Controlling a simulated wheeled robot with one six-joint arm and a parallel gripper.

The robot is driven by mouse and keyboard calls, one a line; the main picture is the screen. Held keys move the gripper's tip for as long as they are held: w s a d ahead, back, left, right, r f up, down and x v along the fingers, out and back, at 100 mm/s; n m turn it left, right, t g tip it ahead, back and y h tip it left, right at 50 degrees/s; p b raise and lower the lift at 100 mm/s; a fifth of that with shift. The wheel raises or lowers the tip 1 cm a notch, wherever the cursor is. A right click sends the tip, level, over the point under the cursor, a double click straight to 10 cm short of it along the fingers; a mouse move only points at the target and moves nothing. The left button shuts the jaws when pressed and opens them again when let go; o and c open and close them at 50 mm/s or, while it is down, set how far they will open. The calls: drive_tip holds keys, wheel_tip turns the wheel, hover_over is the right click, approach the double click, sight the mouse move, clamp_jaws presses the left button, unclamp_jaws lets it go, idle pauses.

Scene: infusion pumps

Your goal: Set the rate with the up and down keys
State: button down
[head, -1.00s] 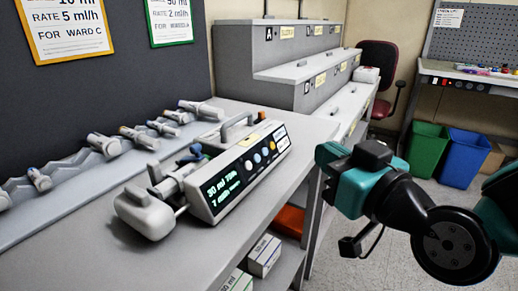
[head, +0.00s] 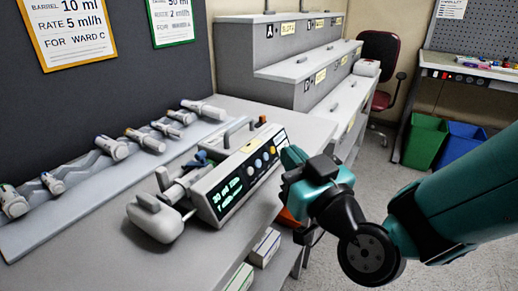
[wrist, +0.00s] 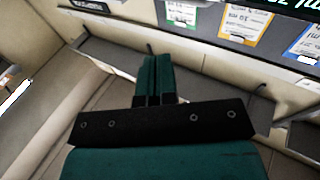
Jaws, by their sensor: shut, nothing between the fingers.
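The infusion pump (head: 222,197) sits on the grey bench, its lit display (head: 236,193) showing green text, partly readable as 30 ml and 7 ml/h. A row of round keys (head: 258,164) runs along its front face, to the right of the display. A syringe lies in the pump's cradle. My gripper (head: 290,160) is just right of the pump's right end and hides part of that end. Its fingers (wrist: 157,78) are shut and empty in the wrist view. I cannot tell whether they touch the pump.
Several syringes lie on a grey rack (head: 85,185) behind the pump. An orange-framed card (head: 73,28) reads rate 5 ml/h for ward C. Stepped grey shelving (head: 290,65) stands behind. Boxes (head: 264,246) sit on the shelf below the bench.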

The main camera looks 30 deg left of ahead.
sight(258, 164)
drive_tip(key=a+p, duration=0.1)
drive_tip(key=w+a+f+p, duration=0.1)
drive_tip(key=p, duration=0.1)
drive_tip(key=shift+w+a+f, duration=0.1)
drive_tip(key=shift+w+f, duration=0.05)
drive_tip(key=shift+a+f+p, duration=0.65)
drive_tip(key=shift+a+p, duration=0.05)
drive_tip(key=shift+p, duration=0.4)
drive_tip(key=shift+a+p, duration=0.25)
drive_tip(key=shift+p, duration=0.45)
idle(0.7)
drive_tip(key=shift+a+f+p, duration=0.3)
drive_tip(key=shift+a+p, duration=0.1)
drive_tip(key=shift+p, duration=0.4)
idle(0.9)
drive_tip(key=shift+d+b, duration=0.1)
drive_tip(key=shift+b, duration=0.25)
drive_tip(key=shift+d+b, duration=0.1)
drive_tip(key=shift+b, duration=0.2)
drive_tip(key=shift+d+r+b, duration=0.25)
drive_tip(key=shift+d+b, duration=0.2)
drive_tip(key=shift+b, duration=0.2)
